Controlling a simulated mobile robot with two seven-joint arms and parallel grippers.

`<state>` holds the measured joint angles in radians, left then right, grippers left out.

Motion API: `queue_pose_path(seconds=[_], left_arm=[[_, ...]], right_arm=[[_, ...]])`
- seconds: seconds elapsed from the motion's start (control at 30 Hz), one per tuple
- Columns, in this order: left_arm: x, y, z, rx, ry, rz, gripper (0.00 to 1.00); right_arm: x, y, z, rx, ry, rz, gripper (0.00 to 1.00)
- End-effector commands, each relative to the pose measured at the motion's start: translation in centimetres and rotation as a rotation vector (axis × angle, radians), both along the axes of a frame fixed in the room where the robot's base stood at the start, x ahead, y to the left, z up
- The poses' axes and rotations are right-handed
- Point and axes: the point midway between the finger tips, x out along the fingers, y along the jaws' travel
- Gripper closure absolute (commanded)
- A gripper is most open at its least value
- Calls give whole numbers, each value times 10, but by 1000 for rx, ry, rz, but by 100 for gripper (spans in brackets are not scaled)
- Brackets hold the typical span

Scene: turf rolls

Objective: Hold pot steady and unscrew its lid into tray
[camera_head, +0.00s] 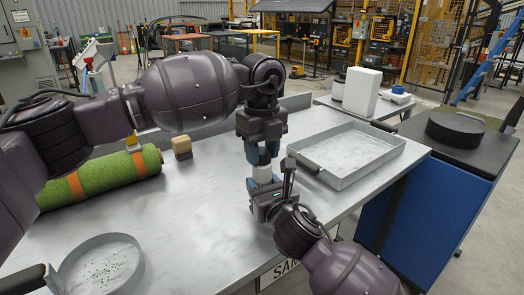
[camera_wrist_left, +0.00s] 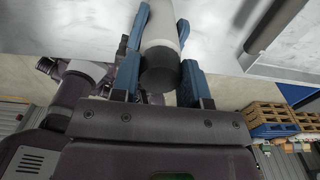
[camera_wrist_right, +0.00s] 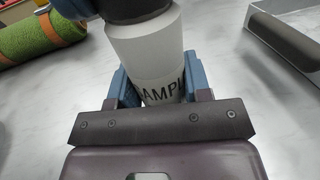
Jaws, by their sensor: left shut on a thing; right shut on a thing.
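The white pot (camera_head: 263,172) stands upright near the front of the metal table, between my grippers. Its label, reading "SAMPL", faces the right wrist view (camera_wrist_right: 160,60). The dark lid (camera_wrist_left: 160,70) sits on top of the pot. My left gripper (camera_head: 262,153) comes from above, with its blue fingers shut on either side of the lid. My right gripper (camera_head: 265,185) is shut around the lower pot body from the front. The shallow metal tray (camera_head: 350,150) lies to the right of the pot, empty. Its edge shows in the right wrist view (camera_wrist_right: 287,42).
A green turf roll (camera_head: 95,183) with orange straps lies at left. A small tan block (camera_head: 181,146) sits behind it. A round sieve (camera_head: 105,262) with crumbs is at front left. A black disc (camera_head: 455,130) rests on a blue cabinet (camera_head: 425,195) at right.

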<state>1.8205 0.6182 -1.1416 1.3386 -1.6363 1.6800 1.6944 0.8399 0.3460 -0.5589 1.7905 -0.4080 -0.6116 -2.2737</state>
Motion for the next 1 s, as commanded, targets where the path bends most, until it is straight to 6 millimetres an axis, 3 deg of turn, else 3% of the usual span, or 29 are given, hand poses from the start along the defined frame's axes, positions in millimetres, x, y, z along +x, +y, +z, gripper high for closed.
queue_pose_path(seconds=[0.2,0.4,1.0], left_arm=[[0,0,0,-1,-1,295,87],[0,0,0,-1,0,449,87],[0,0,0,-1,0,448,87]], right_arm=[[0,0,0,0,0,0,100],[0,0,0,0,0,0,100],[0,0,0,0,0,1,100]])
